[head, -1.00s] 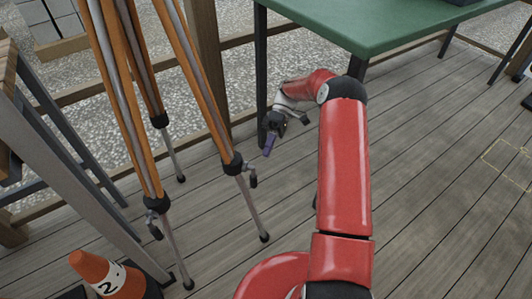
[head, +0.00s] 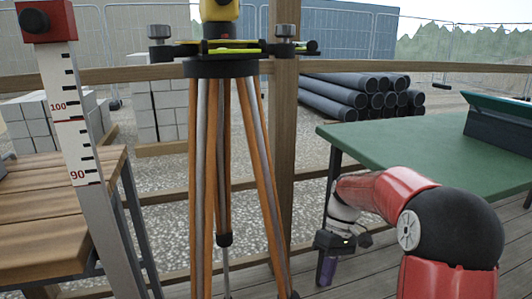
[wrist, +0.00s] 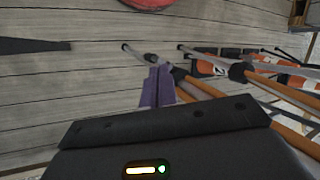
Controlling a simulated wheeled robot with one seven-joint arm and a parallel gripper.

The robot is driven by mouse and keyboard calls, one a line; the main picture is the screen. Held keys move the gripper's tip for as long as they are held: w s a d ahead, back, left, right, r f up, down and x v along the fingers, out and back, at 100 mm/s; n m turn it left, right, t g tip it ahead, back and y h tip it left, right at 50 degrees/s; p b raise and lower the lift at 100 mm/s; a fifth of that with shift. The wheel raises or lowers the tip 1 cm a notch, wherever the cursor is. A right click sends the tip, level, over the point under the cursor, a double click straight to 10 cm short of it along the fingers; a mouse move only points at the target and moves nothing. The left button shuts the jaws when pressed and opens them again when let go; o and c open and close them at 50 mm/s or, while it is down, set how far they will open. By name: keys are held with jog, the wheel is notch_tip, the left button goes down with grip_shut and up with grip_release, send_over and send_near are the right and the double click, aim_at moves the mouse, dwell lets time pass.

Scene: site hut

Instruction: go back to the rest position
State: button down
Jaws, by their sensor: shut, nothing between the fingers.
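My gripper (head: 327,269) hangs at the end of my red arm, low beside the near left part of the green table (head: 410,138), pointing down. Its purple fingers also show in the wrist view (wrist: 157,88). They are shut together with nothing between them. In the wrist view the deck boards and tripod legs lie beyond the fingertips. I cannot tell the exact gap between the gripper and the tripod.
A wooden tripod (head: 202,160) with a yellow instrument (head: 217,10) stands left of my arm. A measuring staff (head: 78,135) leans by a wooden bench (head: 45,235) at the left. A dark case (head: 500,125) lies on the green table. Pipes (head: 345,95) lie outside the railing.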

jog(key=s+r+m+t+h, duration=0.1)
jog(key=s+r+m+t, duration=0.2)
jog(key=s, duration=0.7)
jog(key=s+r+m+t+h, duration=0.1)
jog(key=s+r+m+t, duration=0.3)
jog(key=s+t, duration=0.3)
jog(key=s+r, duration=0.1)
jog(key=s, duration=0.1)
jog(key=shift+s+d+r+h, duration=0.3)
jog(key=shift+s+r+h, duration=0.1)
